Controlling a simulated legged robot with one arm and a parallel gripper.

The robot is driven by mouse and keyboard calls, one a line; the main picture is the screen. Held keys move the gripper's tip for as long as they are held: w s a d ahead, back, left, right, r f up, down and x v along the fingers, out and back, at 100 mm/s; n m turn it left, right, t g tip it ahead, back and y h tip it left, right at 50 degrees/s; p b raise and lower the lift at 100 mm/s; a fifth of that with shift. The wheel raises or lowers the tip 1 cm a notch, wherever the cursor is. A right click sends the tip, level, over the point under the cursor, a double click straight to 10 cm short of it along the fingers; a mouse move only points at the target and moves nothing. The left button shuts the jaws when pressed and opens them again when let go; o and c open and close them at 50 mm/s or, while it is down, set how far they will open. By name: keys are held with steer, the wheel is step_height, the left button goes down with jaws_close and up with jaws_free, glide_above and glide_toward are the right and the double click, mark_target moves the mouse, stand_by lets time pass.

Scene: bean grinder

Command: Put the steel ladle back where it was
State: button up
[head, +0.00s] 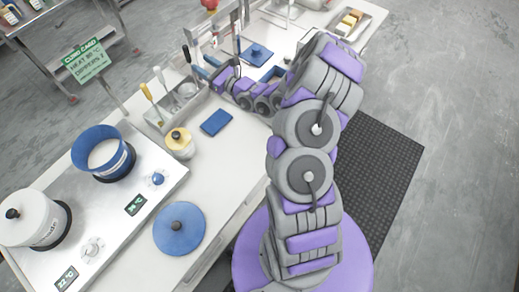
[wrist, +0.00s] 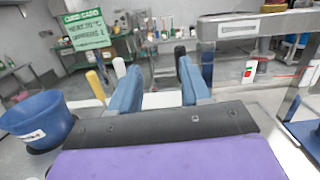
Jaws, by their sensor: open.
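My gripper (head: 206,66) is open, its blue fingers reaching over the utensil holder; in the wrist view (wrist: 158,74) the fingers stand apart with nothing gripped between them. The steel utensil holder (head: 160,118) has a yellow handle (head: 146,91) and a white handle (head: 160,76) standing in it. A black-tipped handle (head: 187,53) rises beside my fingers and shows near the right finger in the wrist view (wrist: 180,52). A round steel bowl shape (head: 186,91) shows at the holder; I cannot tell for sure which handle belongs to the steel ladle.
A blue pot (head: 103,153) and a white lidded pot (head: 33,218) stand on the hotplate unit at left. A yellow jar (head: 179,143), a blue pad (head: 216,122) and a blue lid (head: 179,229) are on the counter. A steel frame (head: 222,30) stands close behind my gripper.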

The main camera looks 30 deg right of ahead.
steer(key=s+a+r+n+g+y, duration=0.45)
steer(key=a+r+n, duration=0.2)
steer(key=a, duration=0.25)
steer(key=s+a+r+n+g+y, duration=0.3)
steer(key=s+a+r+n+y, duration=0.3)
steer(key=a, duration=0.3)
steer(key=s+a+r+n+g+h, duration=0.1)
steer(key=s+a+r+n+g, duration=0.1)
steer(key=s+a+n+g, duration=0.45)
steer(key=s+a+r+n+g+h, duration=0.1)
steer(key=s+a+r+n+g, duration=0.2)
steer(key=s, duration=0.6)
steer(key=s+d+f+n+g+h, duration=0.2)
steer(key=s+d+f+n+h, duration=0.15)
steer(key=s, duration=0.45)
steer(key=s+d+f+n+g+h, duration=0.25)
steer(key=s+h, duration=0.25)
steer(key=s, duration=0.3)
steer(key=s+d+n+h, duration=0.1)
steer(key=s+d+h, duration=0.1)
steer(key=d, duration=0.3)
steer(key=s+d+n+t+h, duration=0.1)
steer(key=s+d+h, duration=0.1)
steer(key=d, duration=0.3)
steer(key=s+d+f+n+t+h, duration=0.1)
steer(key=s+d+h, duration=0.1)
steer(key=d, duration=0.3)
steer(key=shift+h, duration=0.8)
